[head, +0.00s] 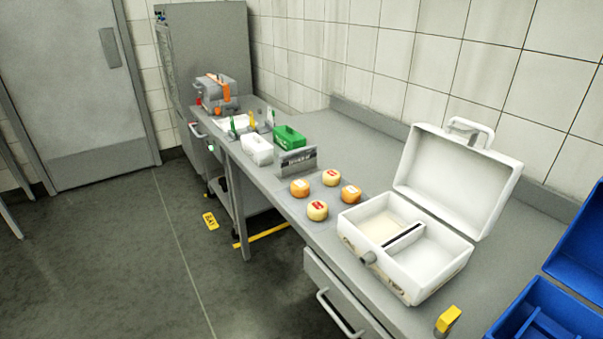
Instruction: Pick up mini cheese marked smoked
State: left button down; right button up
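Several mini cheeses sit in a small group on the grey counter, left of the open white case. An orange cheese with a pale label (299,187) is at the left. A pale yellow cheese with a red label (331,177) is at the back. Another orange cheese with a pale label (350,194) is at the right. A pale yellow cheese with a red label (317,211) is at the front. The label text is too small to read, so I cannot tell which is marked smoked. Neither of my grippers is in view.
The white case (456,193) stands open with a divided inside. A dark sign (298,160), a green box (289,138) and a white box (257,149) stand behind the cheeses. A yellow object (448,319) and a blue case (535,311) are at the right. The floor at left is mostly clear.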

aim_at(300, 187)
jog(key=z, duration=0.5)
jog(key=j+z, duration=0.2)
jog(key=z, duration=0.15)
jog(key=i+j+z, duration=0.1)
jog(key=z, duration=0.3)
jog(key=j+z, duration=0.6)
jog(key=j, duration=0.15)
jog(key=j+z, duration=0.25)
jog(key=j, duration=0.2)
jog(key=k+j, duration=0.1)
jog(key=j, duration=0.25)
jog(key=j+z, duration=0.1)
jog(key=j, duration=0.3)
jog(key=k+j+z, duration=0.1)
jog(key=j, duration=0.25)
jog(key=k+j, duration=0.15)
jog(key=j, duration=0.2)
jog(key=k+j+z, duration=0.1)
jog(key=j, duration=0.25)
